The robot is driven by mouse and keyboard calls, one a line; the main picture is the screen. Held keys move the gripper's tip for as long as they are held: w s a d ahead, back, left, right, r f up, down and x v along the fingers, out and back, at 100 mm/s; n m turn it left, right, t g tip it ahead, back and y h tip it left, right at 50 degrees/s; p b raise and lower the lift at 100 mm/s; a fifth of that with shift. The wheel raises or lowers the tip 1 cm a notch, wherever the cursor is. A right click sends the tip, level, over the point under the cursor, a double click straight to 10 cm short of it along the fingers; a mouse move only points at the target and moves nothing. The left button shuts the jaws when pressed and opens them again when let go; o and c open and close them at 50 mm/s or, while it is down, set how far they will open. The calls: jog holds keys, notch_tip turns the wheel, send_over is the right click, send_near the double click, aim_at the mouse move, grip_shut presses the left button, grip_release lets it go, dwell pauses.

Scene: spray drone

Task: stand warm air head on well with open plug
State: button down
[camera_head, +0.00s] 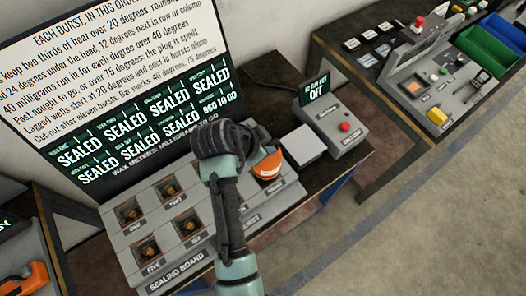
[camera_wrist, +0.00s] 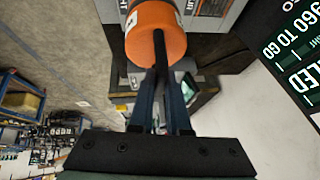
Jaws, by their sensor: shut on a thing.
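The warm air head (camera_head: 268,165) is an orange cylinder low over the right part of the sealing board (camera_head: 140,262). My gripper (camera_wrist: 160,78) is shut on the black stem of the warm air head (camera_wrist: 155,35) in the wrist view. In the head view my arm hides most of the gripper and several wells. Wells one (camera_head: 133,213), two (camera_head: 170,188), five (camera_head: 149,250) and six (camera_head: 187,224) show in the head view. I cannot tell whether the head touches the board, or which well lies under it. The screen (camera_head: 218,107) reads 960 to go for one well and sealed for the others.
A control box (camera_head: 345,128) with a red button stands right of the board, its display (camera_head: 316,90) reading off. A grey block (camera_head: 303,144) sits beside it. Another bench (camera_head: 385,40) with equipment and green and blue bins is at upper right. Bare floor lies at right.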

jog(key=shift+f+p, duration=0.45)
jog(key=shift+f, duration=1.65)
jog(key=shift+a, duration=0.1)
jog(key=shift+f, duration=0.2)
jog(key=c, duration=0.9)
grip_release()
jog(key=shift+r, duration=0.1)
